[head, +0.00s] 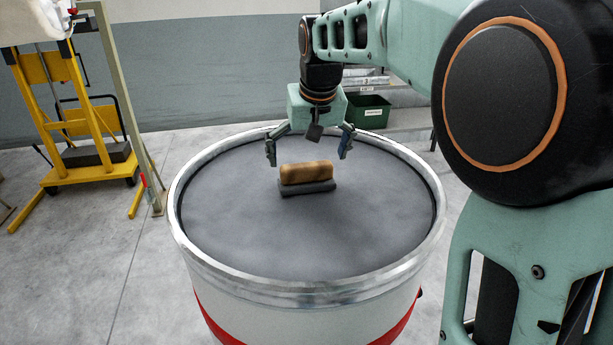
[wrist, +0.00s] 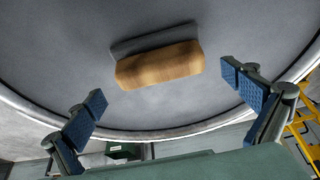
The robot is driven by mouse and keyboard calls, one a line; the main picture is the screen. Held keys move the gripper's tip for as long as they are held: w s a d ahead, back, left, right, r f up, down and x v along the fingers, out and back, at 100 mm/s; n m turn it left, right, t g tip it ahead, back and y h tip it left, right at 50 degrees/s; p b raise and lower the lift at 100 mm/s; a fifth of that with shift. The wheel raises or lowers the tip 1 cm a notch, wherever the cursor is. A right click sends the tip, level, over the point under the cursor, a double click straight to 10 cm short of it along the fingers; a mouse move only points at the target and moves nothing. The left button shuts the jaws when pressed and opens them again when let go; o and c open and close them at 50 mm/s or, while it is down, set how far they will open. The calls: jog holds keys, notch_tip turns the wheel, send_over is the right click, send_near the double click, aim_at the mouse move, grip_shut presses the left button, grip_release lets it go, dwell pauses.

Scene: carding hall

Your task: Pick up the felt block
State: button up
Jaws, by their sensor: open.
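The felt block has a tan wooden top (head: 306,173) over a grey felt base (head: 309,189). It lies on the dark grey top of a large round drum (head: 235,215). My gripper (head: 308,153) is open and empty, pointing down above the drum, slightly beyond the block in the head view. Its two fingers are wide apart and none touches the block. In the wrist view the block (wrist: 160,65) lies at upper middle, slightly tilted, ahead of the blue-padded fingers (wrist: 165,90).
The drum has a raised pale metal rim (head: 190,245); its top is otherwise bare. A yellow lifting frame (head: 85,175) stands at the left. Grey floor lies around the drum.

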aim_at(307, 165)
jog(key=x, duration=0.4)
jog(key=shift+f, duration=0.1)
jog(key=c, duration=1.1)
